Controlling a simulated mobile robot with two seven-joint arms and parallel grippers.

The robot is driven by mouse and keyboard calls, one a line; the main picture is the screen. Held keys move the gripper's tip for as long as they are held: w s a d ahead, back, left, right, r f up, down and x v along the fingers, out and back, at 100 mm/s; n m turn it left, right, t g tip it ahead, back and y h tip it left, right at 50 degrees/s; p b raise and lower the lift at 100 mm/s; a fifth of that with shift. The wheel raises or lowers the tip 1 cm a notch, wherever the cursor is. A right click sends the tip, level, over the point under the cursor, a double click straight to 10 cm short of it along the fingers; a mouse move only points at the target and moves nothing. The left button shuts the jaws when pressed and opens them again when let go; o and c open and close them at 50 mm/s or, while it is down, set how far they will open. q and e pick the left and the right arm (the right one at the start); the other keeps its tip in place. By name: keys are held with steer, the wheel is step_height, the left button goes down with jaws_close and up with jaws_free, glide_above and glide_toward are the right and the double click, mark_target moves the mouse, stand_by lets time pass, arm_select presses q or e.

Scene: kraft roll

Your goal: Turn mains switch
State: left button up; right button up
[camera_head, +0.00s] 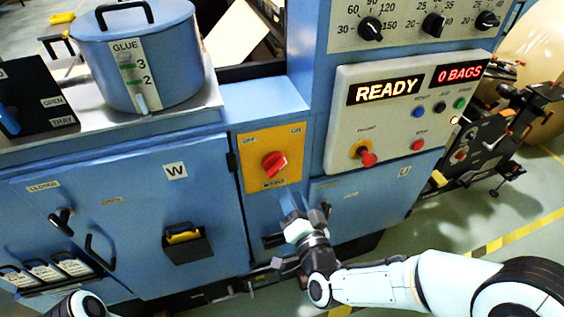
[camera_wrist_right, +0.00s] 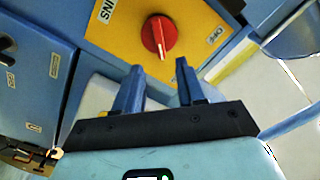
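The mains switch is a red rotary knob (camera_head: 275,164) on a yellow plate (camera_head: 258,143) on the blue machine front. In the right wrist view the knob (camera_wrist_right: 159,37) lies just beyond my fingertips, with a pale mark on its face. My right gripper (camera_head: 291,200) is below and slightly right of the knob in the head view. In the right wrist view the right gripper (camera_wrist_right: 158,72) has its two blue fingers apart, with nothing between them and no contact with the knob. Part of my left arm shows at the lower left; its gripper is out of view.
A control panel (camera_head: 400,125) reading READY and 0 BAGS is right of the switch, with a red knob (camera_head: 367,158) low on it. A blue glue pot (camera_head: 135,60) stands upper left. A black bin (camera_head: 186,243) and door handles stick out at left.

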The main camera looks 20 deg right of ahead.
mark_target(280, 169)
steer(key=w+p, duration=0.2)
steer(key=w, duration=0.6)
steer(key=shift+w+a, duration=0.15)
steer(key=shift+w, duration=0.1)
arm_select(q)
steer(key=r, duration=0.1)
steer(key=w+r, duration=0.1)
steer(key=r, duration=0.1)
steer(key=shift+w, duration=0.15)
arm_select(e)
jaws_close()
